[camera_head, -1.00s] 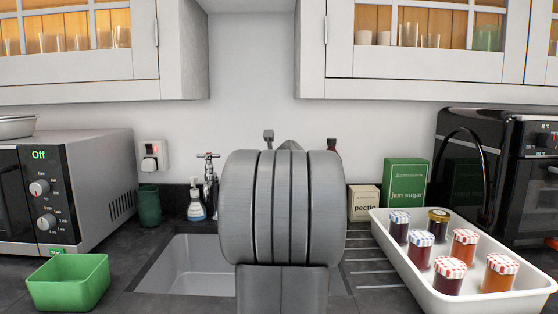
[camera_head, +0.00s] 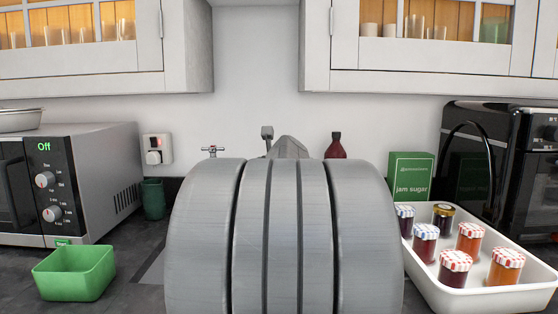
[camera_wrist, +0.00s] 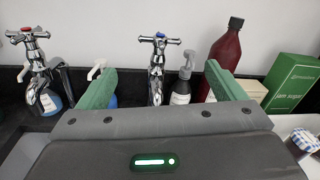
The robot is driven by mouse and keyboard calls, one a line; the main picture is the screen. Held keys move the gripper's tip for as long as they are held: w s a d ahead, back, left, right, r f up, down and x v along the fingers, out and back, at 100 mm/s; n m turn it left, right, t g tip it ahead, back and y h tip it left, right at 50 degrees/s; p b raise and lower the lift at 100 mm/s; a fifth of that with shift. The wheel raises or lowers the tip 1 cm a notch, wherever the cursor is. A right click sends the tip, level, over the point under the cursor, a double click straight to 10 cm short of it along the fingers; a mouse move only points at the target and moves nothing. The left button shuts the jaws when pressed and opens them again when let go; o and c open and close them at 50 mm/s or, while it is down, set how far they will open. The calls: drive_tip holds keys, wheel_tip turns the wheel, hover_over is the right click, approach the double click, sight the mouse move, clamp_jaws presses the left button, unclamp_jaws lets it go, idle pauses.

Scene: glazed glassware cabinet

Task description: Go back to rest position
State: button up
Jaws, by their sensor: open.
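My gripper (camera_wrist: 160,88) shows in the wrist view with its two green-padded fingers wide apart and nothing between them. Behind the gap stand a chrome tap (camera_wrist: 157,65) and a pump bottle (camera_wrist: 183,85), apart from the fingers. In the head view my own grey arm fills the middle and hides the gripper, most of the sink and the counter behind it.
A white tray (camera_head: 436,292) with several jam jars is right of my arm, near a green jam sugar box (camera_head: 411,176) and black oven (camera_head: 520,165). A green tub (camera_head: 73,275) and microwave (camera_head: 100,170) are left. Glazed cabinets (camera_head: 90,80) hang above. A dark red bottle (camera_wrist: 227,55) stands behind the right finger.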

drive_tip(key=shift+w, duration=0.1)
drive_tip(key=w, duration=0.4)
drive_tip(key=w+d+p, duration=0.1)
drive_tip(key=w, duration=0.8)
drive_tip(key=shift+w+d+p, duration=0.2)
drive_tip(key=shift+w+p, duration=0.1)
drive_tip(key=shift+p, duration=0.1)
drive_tip(key=shift+s, duration=0.1)
drive_tip(key=s+a+b, duration=0.1)
drive_tip(key=s+b, duration=0.1)
drive_tip(key=s, duration=1.1)
drive_tip(key=w+p, duration=0.1)
drive_tip(key=w, duration=0.8)
drive_tip(key=w+d+p, duration=0.1)
drive_tip(key=w, duration=0.3)
drive_tip(key=shift+w+r+p, duration=0.15)
drive_tip(key=shift+w+p, duration=0.1)
drive_tip(key=shift+p, duration=0.1)
drive_tip(key=p, duration=0.2)
drive_tip(key=shift+s+r+y+p, duration=0.1)
drive_tip(key=shift+s+y+p, duration=0.1)
drive_tip(key=shift+y+p, duration=0.2)
drive_tip(key=shift+n+p, duration=0.3)
drive_tip(key=shift+p, duration=0.1)
drive_tip(key=n+y+p, duration=0.2)
drive_tip(key=y+p, duration=0.2)
drive_tip(key=p, duration=0.8)
